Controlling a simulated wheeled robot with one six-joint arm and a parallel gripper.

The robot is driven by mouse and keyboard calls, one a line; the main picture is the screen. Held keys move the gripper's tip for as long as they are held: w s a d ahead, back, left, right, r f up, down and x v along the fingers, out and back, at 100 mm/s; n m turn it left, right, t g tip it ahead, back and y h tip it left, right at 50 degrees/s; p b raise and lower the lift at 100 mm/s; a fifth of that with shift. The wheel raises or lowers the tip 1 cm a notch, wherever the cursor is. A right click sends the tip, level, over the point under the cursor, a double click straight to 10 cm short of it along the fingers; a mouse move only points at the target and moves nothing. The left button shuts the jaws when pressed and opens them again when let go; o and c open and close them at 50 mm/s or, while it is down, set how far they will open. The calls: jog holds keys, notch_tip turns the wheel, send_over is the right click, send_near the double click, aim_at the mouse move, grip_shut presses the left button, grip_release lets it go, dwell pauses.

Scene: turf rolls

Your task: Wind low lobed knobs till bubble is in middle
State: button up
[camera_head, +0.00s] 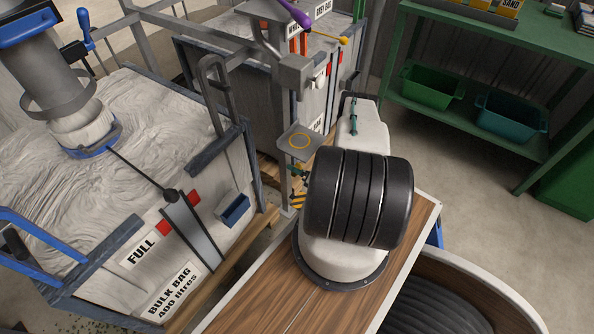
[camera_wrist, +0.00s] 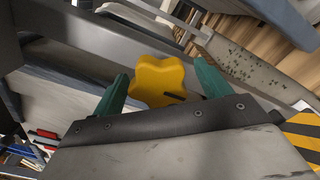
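A yellow lobed knob (camera_wrist: 158,80) sits between the two teal fingertips of my gripper (camera_wrist: 162,82) in the wrist view. My gripper is open around it, with a finger on either side. A narrow gap shows at the right finger; at the left finger I cannot tell if it touches. The knob's lower edge is close to my gripper's grey body. In the head view, a post carries a small square plate with a yellow ring (camera_head: 300,141), near hazard stripes (camera_head: 298,201). My arm hides much of the area around the post's lower part. No bubble can be made out.
A bulk bag crate (camera_head: 206,268) labelled FULL stands at left, with another crate (camera_head: 228,88) behind. Grey frame bars pass near the post. A green shelf (camera_head: 465,125) with a green bin (camera_head: 430,89) and a teal bin (camera_head: 511,120) stands at right. Floor between is clear.

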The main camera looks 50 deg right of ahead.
jog(key=shift+a, duration=0.1)
jog(key=s, duration=0.7)
jog(key=shift+s+d, duration=0.35)
jog(key=shift+s, duration=0.05)
